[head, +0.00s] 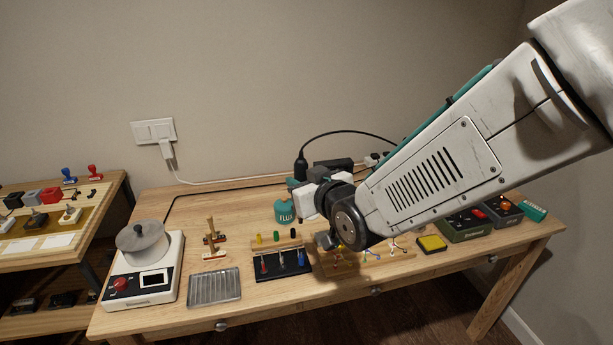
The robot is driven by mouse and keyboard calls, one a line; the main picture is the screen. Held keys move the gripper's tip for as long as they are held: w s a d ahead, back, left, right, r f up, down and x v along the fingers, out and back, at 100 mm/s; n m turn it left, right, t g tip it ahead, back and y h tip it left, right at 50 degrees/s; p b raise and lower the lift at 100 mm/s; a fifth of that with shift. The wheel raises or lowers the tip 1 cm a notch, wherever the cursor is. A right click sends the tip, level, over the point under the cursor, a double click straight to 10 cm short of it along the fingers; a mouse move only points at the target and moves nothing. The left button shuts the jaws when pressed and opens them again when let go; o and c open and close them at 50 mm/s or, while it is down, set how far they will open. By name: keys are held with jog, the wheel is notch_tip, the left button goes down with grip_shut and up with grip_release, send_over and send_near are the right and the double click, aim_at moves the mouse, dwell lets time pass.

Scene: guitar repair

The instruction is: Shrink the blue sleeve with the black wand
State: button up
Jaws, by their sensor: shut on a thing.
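My gripper (302,187) is above the back middle of the table, mostly hidden behind my wrist. It is shut on what looks like the black wand (300,167), which stands roughly upright with its cord arching to the right. The grip itself is not clearly visible. A small blue piece (301,257), perhaps the blue sleeve, is at the right end of a black stand (284,275), beside a red piece and a greenish one. The wand is well behind and above the stand, apart from it. A blue wire-like piece (372,254) lies further right.
A wooden block with yellow, green and black pegs (276,236) stands behind the black stand. A teal flux tin (284,211) is below the gripper. A metal tray (214,288) and a white device with a pot (142,260) are left. A yellow pad (432,244) lies right.

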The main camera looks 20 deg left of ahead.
notch_tip(320, 180, down, 8)
jog(key=shift+f, duration=0.15)
dwell(0.4)
jog(key=shift+s+d, duration=0.1)
dwell(0.6)
dwell(3.0)
notch_tip(320, 180, up, 10)
jog(key=shift+r, duration=0.1)
dwell(0.4)
dwell(0.3)
